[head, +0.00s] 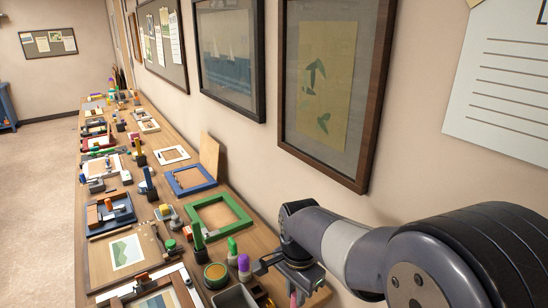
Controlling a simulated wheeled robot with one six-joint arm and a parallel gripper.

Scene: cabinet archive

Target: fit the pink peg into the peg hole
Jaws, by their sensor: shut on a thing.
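My gripper (290,278) points down over the near end of the long bench, at the lower middle of the head view. It is shut on a thin pink piece, which looks like the pink peg (293,298). Only a little of the pink peg shows below the jaws, and the picture's bottom edge cuts off the rest. I cannot make out the peg hole in this view. I cannot tell whether the peg touches anything below.
A wooden bench (150,210) runs along the wall, crowded with frames and tools. A green frame (240,215), a purple-topped bottle (244,265), a green-topped bottle (232,250) and a grey tray (232,298) stand left of my gripper. Framed pictures (330,85) hang above. Floor at left is clear.

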